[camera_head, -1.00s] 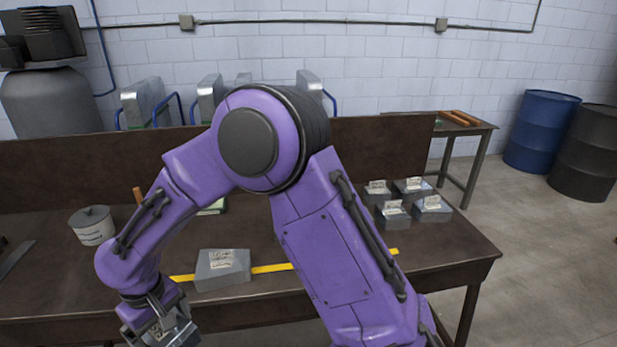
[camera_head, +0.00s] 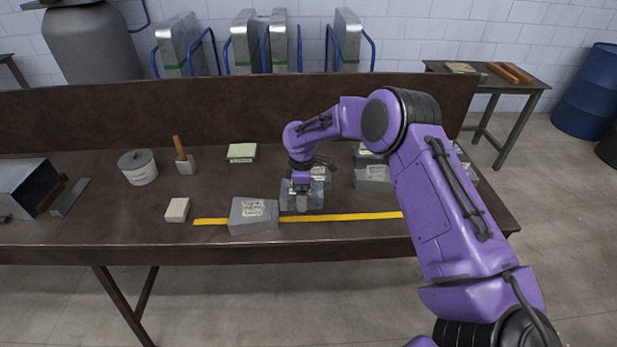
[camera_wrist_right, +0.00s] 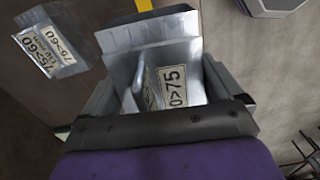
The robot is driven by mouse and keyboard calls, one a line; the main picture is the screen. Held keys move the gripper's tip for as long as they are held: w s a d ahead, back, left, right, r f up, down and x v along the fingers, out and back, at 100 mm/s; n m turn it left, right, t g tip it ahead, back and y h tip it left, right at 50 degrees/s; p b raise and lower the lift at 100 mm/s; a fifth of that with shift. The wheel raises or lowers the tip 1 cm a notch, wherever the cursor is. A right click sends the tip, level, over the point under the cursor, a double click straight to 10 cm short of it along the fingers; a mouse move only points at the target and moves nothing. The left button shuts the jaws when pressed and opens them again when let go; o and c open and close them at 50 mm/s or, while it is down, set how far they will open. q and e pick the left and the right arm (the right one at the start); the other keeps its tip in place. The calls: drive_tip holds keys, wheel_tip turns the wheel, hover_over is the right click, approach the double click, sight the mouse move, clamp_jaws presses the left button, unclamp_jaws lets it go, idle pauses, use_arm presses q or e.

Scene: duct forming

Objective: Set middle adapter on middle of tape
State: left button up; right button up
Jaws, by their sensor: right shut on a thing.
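The yellow tape (camera_head: 340,217) runs left to right along the front of the brown workbench. A grey metal adapter with a white label (camera_head: 254,214) sits across its left part. My right gripper (camera_head: 301,186) is shut on another grey adapter (camera_head: 300,200), just to the right of the first and at the tape's back edge in the head view. I cannot tell whether it touches the bench. In the right wrist view this held adapter (camera_wrist_right: 150,60) fills the jaws, its label partly hidden. The tape shows there at the top edge (camera_wrist_right: 145,4). My left gripper is not in view.
More grey adapters (camera_head: 373,178) stand behind and right of the gripper, partly hidden by my arm. The tape's right part is clear.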

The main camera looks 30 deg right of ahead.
drive_tip(key=shift+w+d+n, duration=0.1)
drive_tip(key=shift+d+n, duration=0.2)
drive_tip(key=shift+d, duration=0.5)
drive_tip(key=shift+d+f, duration=0.15)
drive_tip(key=shift+f, duration=0.05)
drive_tip(key=shift+a+f+b, duration=0.2)
drive_tip(key=shift+f+b, duration=0.4)
drive_tip(key=shift+b, duration=0.15)
wheel_tip(320, 180, down, 8)
drive_tip(key=b, duration=0.5)
drive_tip(key=shift+f+b, duration=0.1)
drive_tip(key=shift+b, duration=0.3)
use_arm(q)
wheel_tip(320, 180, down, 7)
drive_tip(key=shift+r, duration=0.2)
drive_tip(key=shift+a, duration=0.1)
use_arm(e)
drive_tip(key=o, duration=0.9)
